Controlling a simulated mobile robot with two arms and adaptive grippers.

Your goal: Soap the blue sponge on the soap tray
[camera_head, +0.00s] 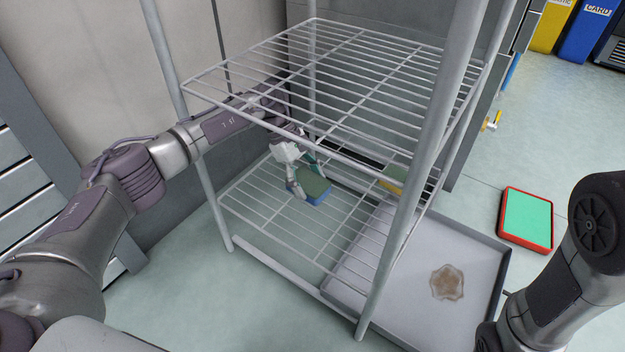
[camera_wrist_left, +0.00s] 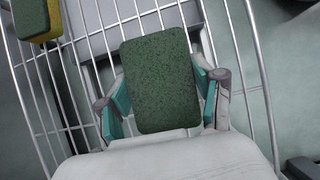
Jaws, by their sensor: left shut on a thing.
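The blue sponge (camera_head: 319,196) has a dark green scouring top and a blue body. My left gripper (camera_head: 308,180) is shut on it, with one finger on each side, over the rack's lower wire shelf. In the left wrist view the sponge's green face (camera_wrist_left: 160,82) fills the space between the teal fingertips (camera_wrist_left: 161,100). I cannot tell whether the sponge touches the shelf wires. A large grey tray (camera_head: 405,308) with a brown, soap-like patch (camera_head: 447,282) lies on the floor, partly under the rack. My right gripper is out of view.
A yellow sponge with a green top (camera_head: 392,181) lies on the lower shelf; it also shows in the left wrist view (camera_wrist_left: 36,20). The upper wire shelf (camera_head: 350,70) and posts (camera_head: 425,150) surround my left arm. A red-rimmed green tray (camera_head: 526,218) lies on the floor.

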